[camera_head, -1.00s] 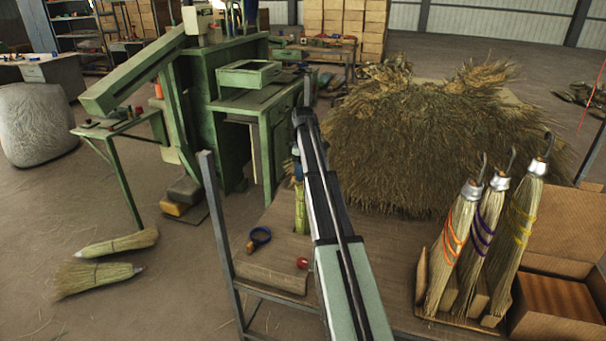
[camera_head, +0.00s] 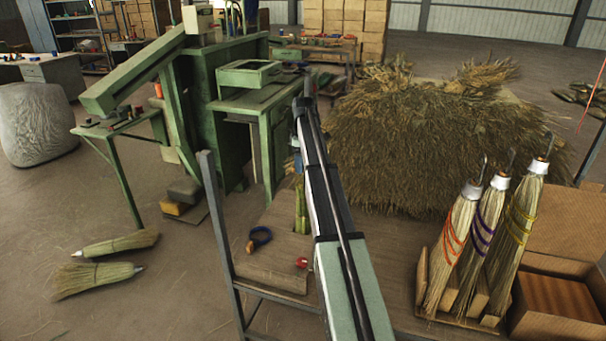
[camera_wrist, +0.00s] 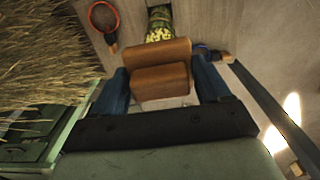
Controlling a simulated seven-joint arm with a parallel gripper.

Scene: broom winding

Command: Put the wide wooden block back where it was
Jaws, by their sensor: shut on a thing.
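My gripper (camera_wrist: 161,90) has blue fingers on both sides of the brown wooden block (camera_wrist: 160,78) in the wrist view and is shut on it. The block hangs above the wooden bench top (camera_head: 275,262). A green-yellow bound bundle (camera_wrist: 160,24) shows just beyond the block, and it stands on the bench in the head view (camera_head: 301,208). In the head view my arm hides the block and most of the gripper.
A blue ring-shaped tool (camera_head: 259,236) and a red object (camera_head: 302,263) lie on the bench. A large straw heap (camera_head: 440,150) is behind. Brooms (camera_head: 490,240) stand in a wooden rack at right, beside a box (camera_head: 555,300). A green machine (camera_head: 225,110) stands at left.

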